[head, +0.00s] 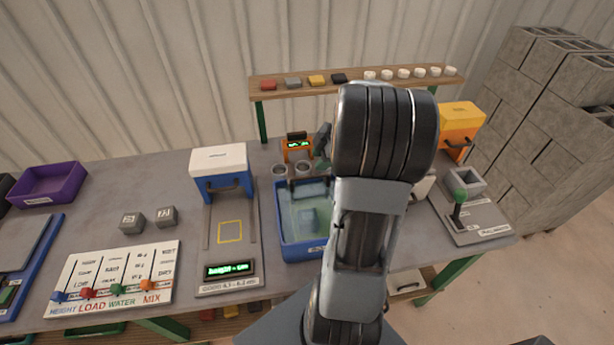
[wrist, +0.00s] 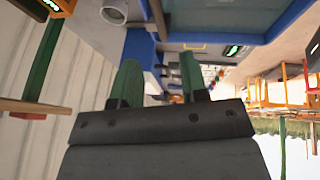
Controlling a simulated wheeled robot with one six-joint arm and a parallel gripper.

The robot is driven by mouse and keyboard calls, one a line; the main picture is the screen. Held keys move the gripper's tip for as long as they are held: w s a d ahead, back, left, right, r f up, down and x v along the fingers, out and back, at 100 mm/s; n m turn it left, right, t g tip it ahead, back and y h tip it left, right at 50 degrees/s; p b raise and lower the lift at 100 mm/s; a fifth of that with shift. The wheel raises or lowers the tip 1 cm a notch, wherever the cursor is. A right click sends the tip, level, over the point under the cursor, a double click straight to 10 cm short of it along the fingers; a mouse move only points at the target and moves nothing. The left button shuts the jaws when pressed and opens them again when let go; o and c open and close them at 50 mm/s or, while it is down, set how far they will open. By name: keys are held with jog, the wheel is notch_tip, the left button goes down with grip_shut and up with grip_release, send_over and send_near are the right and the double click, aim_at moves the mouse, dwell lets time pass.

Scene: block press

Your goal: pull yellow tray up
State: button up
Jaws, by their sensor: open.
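I cannot make out a yellow tray in either view. The nearest in colour is a yellow-orange box (head: 460,122) with a dark handle, at the right back of the bench. My gripper (wrist: 158,80) shows two green fingers standing apart in the wrist view, open with nothing between them. In the head view my arm covers much of the bench's right half and hides most of the gripper.
A blue tub of water (head: 279,235) stands mid-bench, left of my arm. A blue-and-white press (head: 220,168), a purple tray (head: 47,184) and grey blocks (head: 132,221) lie further left. A green-knobbed lever (head: 459,198) is at right. A shelf (head: 300,88) runs along the back.

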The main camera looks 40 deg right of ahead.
aim_at(306, 177)
jog(key=b+x, duration=0.2)
jog(key=x, duration=0.6)
jog(key=shift+w+a+f, duration=0.1)
jog(key=shift+f, duration=0.2)
jog(key=shift+c, duration=0.2)
grip_shut()
